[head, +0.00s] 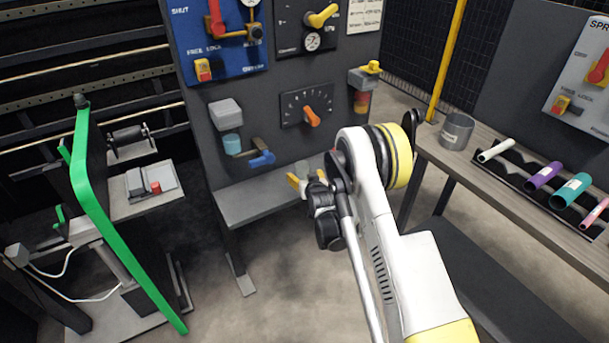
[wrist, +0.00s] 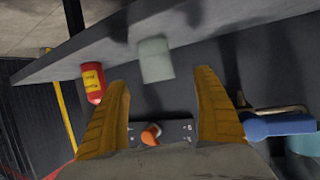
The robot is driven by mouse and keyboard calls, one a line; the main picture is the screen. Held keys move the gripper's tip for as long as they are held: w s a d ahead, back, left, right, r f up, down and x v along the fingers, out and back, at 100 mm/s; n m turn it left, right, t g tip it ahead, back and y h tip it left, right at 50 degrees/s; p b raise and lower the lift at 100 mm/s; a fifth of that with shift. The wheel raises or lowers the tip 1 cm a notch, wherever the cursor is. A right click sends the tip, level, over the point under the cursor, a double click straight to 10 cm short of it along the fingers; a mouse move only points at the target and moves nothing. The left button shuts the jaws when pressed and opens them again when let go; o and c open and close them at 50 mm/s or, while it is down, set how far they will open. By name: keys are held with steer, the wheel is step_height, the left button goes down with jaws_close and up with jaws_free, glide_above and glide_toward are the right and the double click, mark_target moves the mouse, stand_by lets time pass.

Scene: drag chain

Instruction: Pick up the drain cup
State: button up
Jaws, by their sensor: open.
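A pale grey-green cup, which looks like the drain cup (wrist: 155,60), stands on the grey shelf (wrist: 225,35) in the wrist view, where the scene appears upside down. In the head view, a pale object (head: 303,167) on the shelf, partly hidden by my gripper, looks like the same cup. My gripper (wrist: 162,82) is open, its two yellow fingers spread wide and empty. The cup shows ahead, between the fingertips in the picture; no contact is visible. In the head view my gripper (head: 304,182) is low at the panel, over the shelf.
Behind the shelf, a dark panel carries an orange-knobbed dial (head: 311,117) and a blue-handled valve (head: 262,159). A red-and-yellow cylinder (wrist: 93,83) shows left of the cup in the wrist view. A grey bucket (head: 457,131) stands on the right bench. A green-edged frame (head: 110,210) stands left.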

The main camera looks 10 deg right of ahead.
mark_target(301, 166)
steer(key=b+x, duration=0.1)
steer(key=x, duration=0.1)
steer(key=b+x, duration=0.1)
steer(key=x, duration=0.1)
steer(key=b+x, duration=0.1)
steer(key=x, duration=0.1)
steer(key=shift+w+d+f, duration=0.2)
steer(key=shift+w+d, duration=0.05)
steer(key=shift+d, duration=0.05)
steer(key=shift+w, duration=0.4)
steer(key=c, duration=1.3)
